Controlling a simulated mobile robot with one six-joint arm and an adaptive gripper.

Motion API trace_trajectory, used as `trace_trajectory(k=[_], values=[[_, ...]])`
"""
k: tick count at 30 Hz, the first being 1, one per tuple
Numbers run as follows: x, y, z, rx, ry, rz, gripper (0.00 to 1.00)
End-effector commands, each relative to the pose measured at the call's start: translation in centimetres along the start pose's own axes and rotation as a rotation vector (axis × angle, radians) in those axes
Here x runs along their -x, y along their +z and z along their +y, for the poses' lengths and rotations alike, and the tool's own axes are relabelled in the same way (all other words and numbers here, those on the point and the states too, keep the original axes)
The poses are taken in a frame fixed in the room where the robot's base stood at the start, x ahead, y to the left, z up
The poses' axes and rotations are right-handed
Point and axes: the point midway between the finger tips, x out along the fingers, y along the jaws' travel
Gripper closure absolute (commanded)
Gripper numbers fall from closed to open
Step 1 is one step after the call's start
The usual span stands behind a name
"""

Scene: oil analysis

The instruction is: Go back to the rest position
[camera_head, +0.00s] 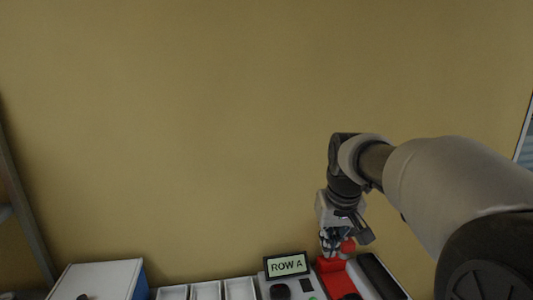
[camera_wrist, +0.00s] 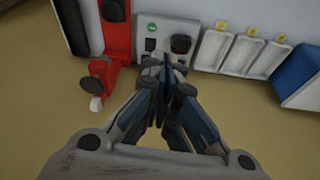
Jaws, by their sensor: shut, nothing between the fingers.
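My gripper (camera_wrist: 168,72) is shut and empty in the wrist view, its fingertips together in front of the grey device with a green button (camera_wrist: 150,44) and a black knob (camera_wrist: 181,44). In the head view my gripper (camera_head: 333,250) points down at the right, by the red device (camera_head: 335,281). The grey device's display (camera_head: 286,265) reads "ROW A". In the wrist view the red device (camera_wrist: 117,42) is left of my fingers. I cannot tell whether the fingers touch anything.
White trays (camera_head: 206,291) stand left of the display, and they show at the right in the wrist view (camera_wrist: 245,52). A white and blue box (camera_head: 98,279) is at the left. A black strip (camera_head: 382,277) lies right of the red device. The wall (camera_head: 180,130) behind is bare.

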Motion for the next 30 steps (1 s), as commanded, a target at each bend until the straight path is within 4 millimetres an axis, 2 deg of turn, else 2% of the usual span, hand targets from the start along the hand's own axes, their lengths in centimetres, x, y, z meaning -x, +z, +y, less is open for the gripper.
trace_trajectory(k=[1,3,9,13,18,21,24,30], values=[[1.3,2.1,-0.2,-0.006,0.002,0.013,1.00],[2.6,4.8,-0.5,-0.015,0.005,0.024,1.00],[4.8,13.1,-1.2,-0.040,0.011,0.058,1.00],[4.9,18.6,-1.7,-0.056,0.014,0.081,1.00],[3.8,24.8,-2.2,-0.074,0.017,0.104,1.00],[3.0,27.2,-2.4,-0.082,0.018,0.113,1.00],[2.5,28.5,-2.5,-0.086,0.019,0.119,1.00],[2.2,29.1,-2.5,-0.089,0.019,0.119,1.00]])
